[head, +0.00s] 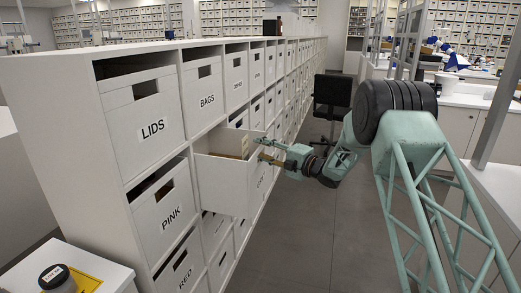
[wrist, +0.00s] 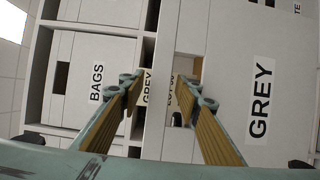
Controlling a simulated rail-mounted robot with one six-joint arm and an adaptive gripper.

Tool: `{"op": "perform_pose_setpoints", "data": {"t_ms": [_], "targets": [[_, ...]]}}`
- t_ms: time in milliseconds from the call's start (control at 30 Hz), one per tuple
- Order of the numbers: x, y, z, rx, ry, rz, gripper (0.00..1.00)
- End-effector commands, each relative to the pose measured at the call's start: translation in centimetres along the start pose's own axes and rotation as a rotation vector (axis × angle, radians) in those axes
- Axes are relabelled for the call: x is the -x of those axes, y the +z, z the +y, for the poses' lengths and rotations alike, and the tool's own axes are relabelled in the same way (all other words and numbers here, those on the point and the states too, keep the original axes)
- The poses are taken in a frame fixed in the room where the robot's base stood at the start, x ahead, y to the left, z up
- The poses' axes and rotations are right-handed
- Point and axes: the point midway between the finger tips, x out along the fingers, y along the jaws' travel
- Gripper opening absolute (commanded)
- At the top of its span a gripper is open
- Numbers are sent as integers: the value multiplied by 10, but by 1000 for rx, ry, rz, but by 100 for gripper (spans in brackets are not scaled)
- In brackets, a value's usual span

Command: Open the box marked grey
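Whether a finger touches the box I cannot tell.
The white shelf (head: 130,55) holds boxes marked LIDS (head: 145,115), BAGS (head: 203,90), PINK (head: 165,215) and RED (head: 182,275). A black chair (head: 332,92) stands beyond my arm; the aisle floor is clear.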

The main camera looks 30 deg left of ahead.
Motion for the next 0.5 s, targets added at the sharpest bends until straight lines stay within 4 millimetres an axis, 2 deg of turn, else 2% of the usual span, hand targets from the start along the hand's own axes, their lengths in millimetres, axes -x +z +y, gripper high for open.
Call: {"op": "perform_pose_setpoints", "data": {"t_ms": [267, 500], "targets": [[1, 0, 0, 0, 0, 0, 31], [14, 0, 0, 0, 0, 0, 31]]}}
